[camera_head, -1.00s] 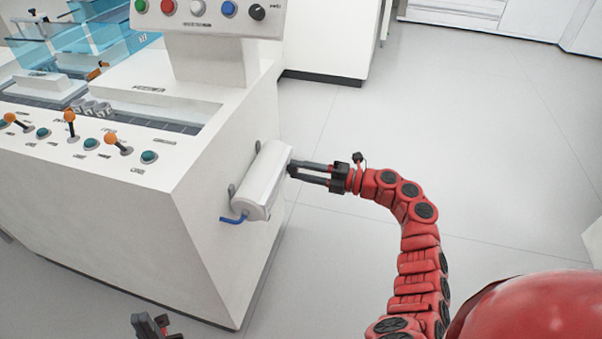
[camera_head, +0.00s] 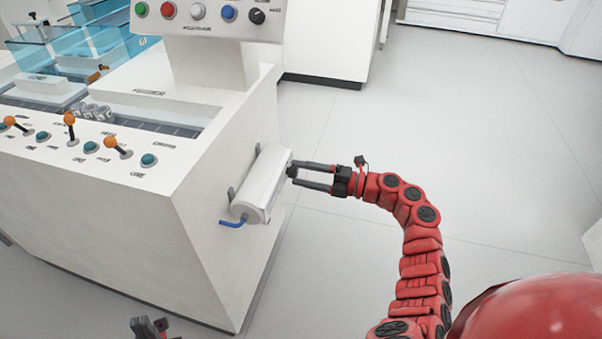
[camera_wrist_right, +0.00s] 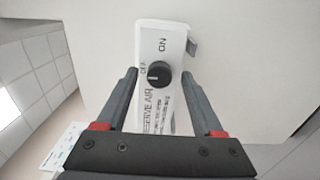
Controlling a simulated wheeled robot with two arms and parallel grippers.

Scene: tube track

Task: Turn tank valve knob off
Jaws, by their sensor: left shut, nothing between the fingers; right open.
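The white tank (camera_head: 265,185) is mounted on the side of the white console, with a blue hose at its lower end. Its black round valve knob (camera_wrist_right: 158,77) faces my right wrist camera. OFF is printed at the knob's upper left and ON above it. A pale mark on the knob points left, near OFF. My right gripper (camera_head: 297,173) is open, with its fingers either side of the knob in the wrist view (camera_wrist_right: 158,73) and clear gaps between. My left gripper (camera_head: 150,328) is shut and empty at the bottom edge, low beside the console.
The white console (camera_head: 215,215) carries levers and teal buttons on top, and a raised panel (camera_head: 210,15) with coloured buttons. The grey floor (camera_head: 450,140) right of the tank is clear. A white cabinet (camera_head: 325,45) stands behind.

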